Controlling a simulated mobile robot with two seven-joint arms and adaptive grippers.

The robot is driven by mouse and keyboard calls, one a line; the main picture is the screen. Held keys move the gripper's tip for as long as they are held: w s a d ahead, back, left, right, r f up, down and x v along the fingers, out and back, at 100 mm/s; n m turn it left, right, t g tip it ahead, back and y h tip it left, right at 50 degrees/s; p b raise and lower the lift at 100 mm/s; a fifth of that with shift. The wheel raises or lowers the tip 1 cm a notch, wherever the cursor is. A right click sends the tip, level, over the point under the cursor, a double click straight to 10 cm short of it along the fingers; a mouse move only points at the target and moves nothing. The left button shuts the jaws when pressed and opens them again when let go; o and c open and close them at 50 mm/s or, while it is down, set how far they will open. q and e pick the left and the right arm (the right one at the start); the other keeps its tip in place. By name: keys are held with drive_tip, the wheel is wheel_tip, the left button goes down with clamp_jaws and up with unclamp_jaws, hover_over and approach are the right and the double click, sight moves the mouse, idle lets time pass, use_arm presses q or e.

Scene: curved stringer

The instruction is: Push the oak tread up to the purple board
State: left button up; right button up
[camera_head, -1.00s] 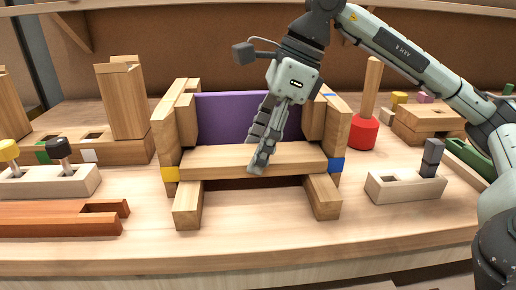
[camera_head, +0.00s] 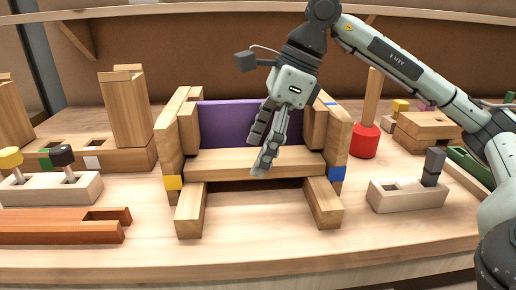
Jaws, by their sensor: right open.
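The oak tread (camera_head: 220,165) is a light wooden plank lying across the two side stringers of a wooden stand, just in front of the purple board (camera_head: 226,124). The purple board stands upright between wooden posts at the back. My right gripper (camera_head: 262,170) comes down from above, its fingers in front of the board and over the middle of the tread. It is open, and a fingertip overlaps the tread's front face. Whether the tread touches the board is hard to tell. My left gripper is not in view.
A red-based peg (camera_head: 364,142) and a pale block with a grey slider (camera_head: 408,194) stand to the right. A pale block with yellow and black knobs (camera_head: 50,190) and a reddish slotted bar (camera_head: 60,228) lie left. The front tabletop is clear.

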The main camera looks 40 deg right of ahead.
drive_tip(key=shift+r, duration=0.1)
drive_tip(key=v, duration=1.2)
